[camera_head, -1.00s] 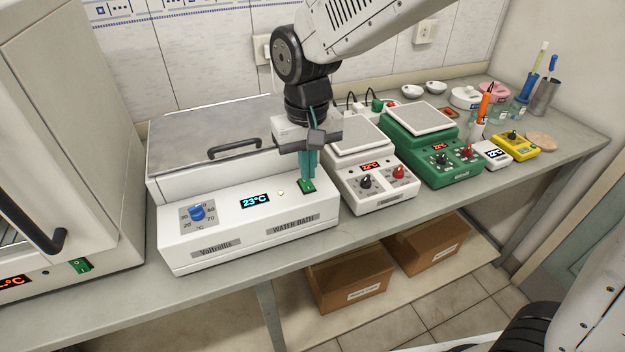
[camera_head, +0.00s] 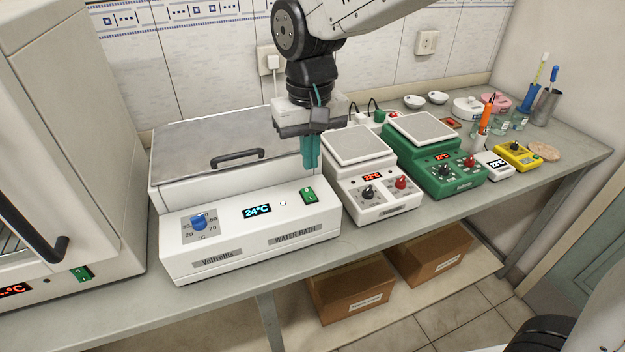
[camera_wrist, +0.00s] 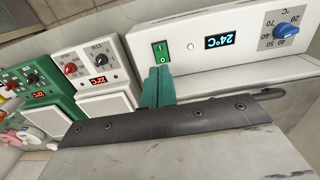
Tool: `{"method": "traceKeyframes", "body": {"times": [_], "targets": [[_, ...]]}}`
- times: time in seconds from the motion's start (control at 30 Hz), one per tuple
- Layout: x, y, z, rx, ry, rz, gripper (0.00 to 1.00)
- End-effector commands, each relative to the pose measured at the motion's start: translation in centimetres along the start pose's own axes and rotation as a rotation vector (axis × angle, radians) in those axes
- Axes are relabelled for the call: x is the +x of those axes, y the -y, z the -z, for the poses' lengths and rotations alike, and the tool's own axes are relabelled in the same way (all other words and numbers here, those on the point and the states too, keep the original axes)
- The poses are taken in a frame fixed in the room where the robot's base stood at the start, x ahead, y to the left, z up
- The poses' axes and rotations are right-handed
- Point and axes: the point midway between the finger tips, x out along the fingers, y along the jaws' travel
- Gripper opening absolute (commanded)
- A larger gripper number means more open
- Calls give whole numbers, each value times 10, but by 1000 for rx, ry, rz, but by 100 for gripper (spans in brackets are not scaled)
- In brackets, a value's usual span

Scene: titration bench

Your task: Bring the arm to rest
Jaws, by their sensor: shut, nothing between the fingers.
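My gripper (camera_head: 311,168) is shut and empty, with its green fingers pointing down just above the water bath. In the wrist view its fingertips (camera_wrist: 159,72) lie close to the green power switch (camera_wrist: 161,53). The water bath (camera_head: 178,262) is a white box with a closed grey lid, a blue dial (camera_head: 199,222) and a display (camera_head: 257,211) reading 24°C. Its green switch (camera_head: 307,195) sits just below the fingertips in the head view, with a visible gap. My arm comes in from the top of the picture.
A white hotplate (camera_head: 358,146) and a green one (camera_head: 421,127) stand right of the bath. Glassware and tools crowd the bench's right end. An oven-like cabinet (camera_head: 75,120) stands at the left. Cardboard boxes (camera_head: 352,288) sit below.

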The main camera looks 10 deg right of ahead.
Motion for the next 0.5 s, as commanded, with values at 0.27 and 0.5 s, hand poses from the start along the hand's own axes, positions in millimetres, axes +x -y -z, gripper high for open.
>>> {"method": "traceKeyframes", "body": {"times": [0.27, 0.5], "targets": [[10, -4, -18, -52, 52, -12, 0], [-4, -61, -96, -42, 80, -11, 0]]}}
